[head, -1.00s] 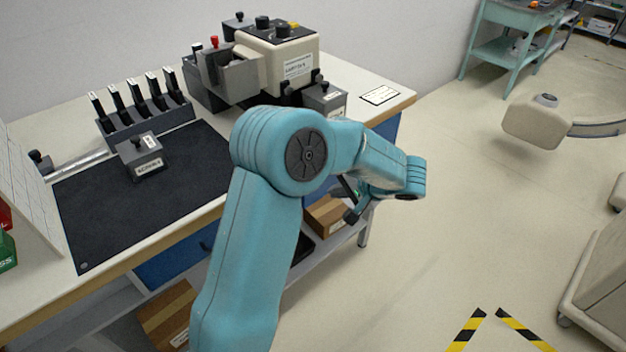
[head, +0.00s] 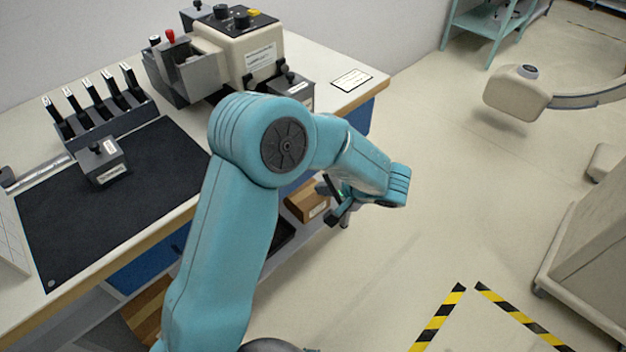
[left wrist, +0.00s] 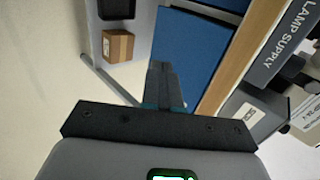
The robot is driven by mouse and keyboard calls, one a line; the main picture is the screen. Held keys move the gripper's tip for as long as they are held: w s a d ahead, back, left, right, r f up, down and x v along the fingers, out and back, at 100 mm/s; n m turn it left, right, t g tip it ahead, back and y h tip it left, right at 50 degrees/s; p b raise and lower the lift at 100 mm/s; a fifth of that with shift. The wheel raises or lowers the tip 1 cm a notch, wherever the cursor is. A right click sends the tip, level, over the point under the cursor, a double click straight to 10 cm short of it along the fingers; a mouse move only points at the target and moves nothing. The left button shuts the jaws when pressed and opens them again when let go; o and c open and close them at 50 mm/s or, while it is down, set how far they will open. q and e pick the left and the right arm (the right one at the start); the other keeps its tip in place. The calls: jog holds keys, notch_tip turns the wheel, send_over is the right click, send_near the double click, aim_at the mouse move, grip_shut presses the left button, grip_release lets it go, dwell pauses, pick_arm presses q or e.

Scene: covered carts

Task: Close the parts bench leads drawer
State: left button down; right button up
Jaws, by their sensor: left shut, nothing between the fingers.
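The parts bench (head: 345,100) has a pale top with a wooden edge and blue fronts below it. One blue front (head: 145,268) shows at the lower left and another (head: 358,125) at the right end, partly behind my left arm. In the left wrist view a blue front (left wrist: 188,58) lies just beyond my fingers. I cannot tell which front is the leads drawer or how far it stands out. My left gripper (head: 335,212) is shut and empty, low beside the bench's right end; its fingertips (left wrist: 158,66) overlap the blue front in the wrist view, contact unclear. My right gripper is out of view.
A cardboard box (head: 307,200) sits on the lower shelf. A beige lamp supply unit (head: 240,50), a rack (head: 100,125) and a dark mat (head: 110,190) are on the bench top. Open floor (head: 430,190) lies to the right, with a grey cabinet (head: 590,260) beyond.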

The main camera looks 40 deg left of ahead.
pick_arm(q)
jog(key=a+f+p, duration=0.1)
jog(key=a+f, duration=0.4)
jog(key=a, duration=0.5)
jog(key=shift+w+f, duration=0.25)
jog(key=shift+w, duration=0.1)
jog(key=shift+s, duration=0.1)
